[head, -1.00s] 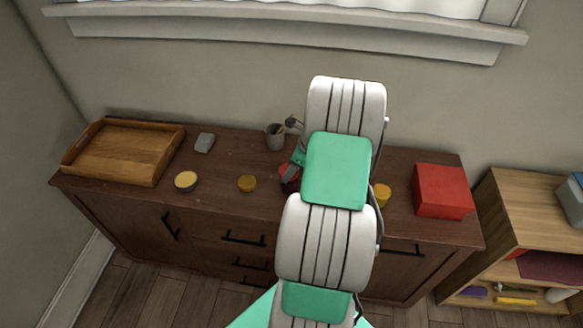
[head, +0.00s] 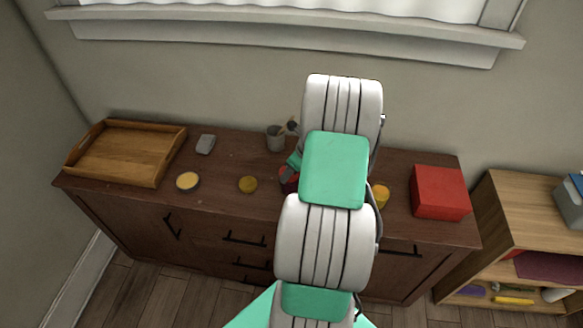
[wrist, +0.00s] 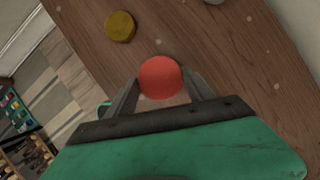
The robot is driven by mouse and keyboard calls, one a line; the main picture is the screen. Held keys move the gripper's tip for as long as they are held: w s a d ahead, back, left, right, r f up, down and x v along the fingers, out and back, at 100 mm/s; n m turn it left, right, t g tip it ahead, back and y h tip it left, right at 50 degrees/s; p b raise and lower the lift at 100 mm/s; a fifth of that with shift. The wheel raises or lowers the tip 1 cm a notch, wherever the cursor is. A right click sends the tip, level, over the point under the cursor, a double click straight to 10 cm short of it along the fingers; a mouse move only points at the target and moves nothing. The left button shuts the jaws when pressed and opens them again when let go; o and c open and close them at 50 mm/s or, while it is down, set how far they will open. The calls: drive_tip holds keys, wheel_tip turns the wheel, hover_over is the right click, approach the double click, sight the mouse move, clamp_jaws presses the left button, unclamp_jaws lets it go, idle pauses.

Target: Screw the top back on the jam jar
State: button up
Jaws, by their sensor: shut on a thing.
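A red round lid (wrist: 160,77) sits between the two fingers of my gripper (wrist: 160,90) in the wrist view, and the fingers are shut on it. In the head view the red lid (head: 286,173) shows just left of my arm, with a dark red jam jar (head: 290,187) directly below it. My arm hides part of both. I cannot tell whether the lid is seated on the jar or how tight it is.
A mustard-coloured disc (head: 248,184) lies left of the jar on the brown cabinet (head: 222,205). Also there are a pale-topped round tin (head: 187,181), a wooden tray (head: 120,155), a grey block (head: 205,144), a grey cup (head: 275,138), a yellow jar (head: 381,196) and a red box (head: 440,192).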

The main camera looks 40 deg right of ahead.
drive_tip(key=shift+m, duration=0.3)
drive_tip(key=shift+m+h+p, duration=0.4)
drive_tip(key=shift+m+p, duration=0.2)
drive_tip(key=shift+m, duration=0.3)
drive_tip(key=shift+f+m+h, duration=0.1)
drive_tip(key=shift+m+h, duration=0.2)
drive_tip(key=shift+m, duration=0.2)
drive_tip(key=m+h, duration=0.1)
drive_tip(key=m, duration=0.2)
drive_tip(key=shift+s, duration=0.1)
drive_tip(key=o, duration=1.5)
drive_tip(key=shift+c, duration=0.2)
drive_tip(key=shift+o, duration=0.2)
